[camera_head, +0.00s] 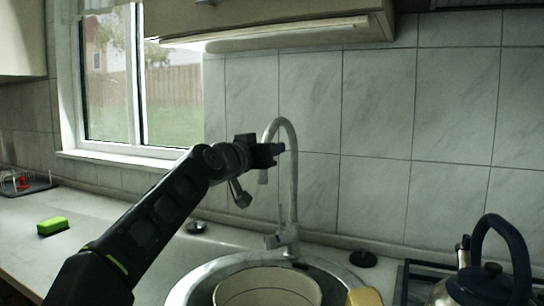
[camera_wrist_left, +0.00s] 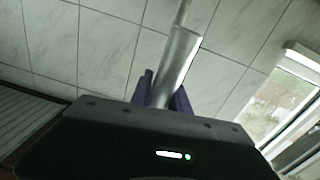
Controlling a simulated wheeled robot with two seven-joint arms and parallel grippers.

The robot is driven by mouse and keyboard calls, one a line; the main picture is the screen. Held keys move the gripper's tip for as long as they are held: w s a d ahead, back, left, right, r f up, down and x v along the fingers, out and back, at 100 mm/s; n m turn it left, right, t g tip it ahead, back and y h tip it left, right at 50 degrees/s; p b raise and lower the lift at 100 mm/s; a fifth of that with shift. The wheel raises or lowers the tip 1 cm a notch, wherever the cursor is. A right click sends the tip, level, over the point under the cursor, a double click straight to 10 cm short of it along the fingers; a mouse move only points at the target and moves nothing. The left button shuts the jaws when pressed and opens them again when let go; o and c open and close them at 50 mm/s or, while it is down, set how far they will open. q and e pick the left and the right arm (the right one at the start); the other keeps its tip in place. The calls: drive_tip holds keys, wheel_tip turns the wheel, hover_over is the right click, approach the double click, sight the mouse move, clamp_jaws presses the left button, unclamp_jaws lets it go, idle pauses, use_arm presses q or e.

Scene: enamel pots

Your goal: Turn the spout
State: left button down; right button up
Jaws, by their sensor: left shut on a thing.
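The grey gooseneck spout (camera_head: 293,180) rises from the faucet base behind the sink and curves over at the top, with its outlet end pointing down on the left. My left gripper (camera_head: 277,149) is at the downward end of the spout, and its fingers partly cover it. In the left wrist view the purple fingers (camera_wrist_left: 165,93) are shut on the spout (camera_wrist_left: 177,60), one on each side of it. The faucet lever (camera_head: 272,241) sits at the base. My right gripper is not in view.
A light enamel pot (camera_head: 268,274) stands in the round sink (camera_head: 190,287) below the spout. A yellow sponge (camera_head: 365,297) is at its right. A green sponge (camera_head: 52,226) lies on the left counter. A cabinet (camera_head: 270,22) hangs above.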

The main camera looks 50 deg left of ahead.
use_arm(q)
drive_tip(key=shift+r, duration=0.15)
drive_tip(key=c, duration=1.7)
unclamp_jaws()
drive_tip(key=o, duration=0.4)
drive_tip(key=shift+w, duration=0.1)
drive_tip(key=shift+s+d, duration=0.1)
drive_tip(key=shift+s, duration=0.45)
drive_tip(key=v, duration=0.6)
drive_tip(key=shift+s+d+b, duration=0.25)
drive_tip(key=shift+s+b, duration=0.05)
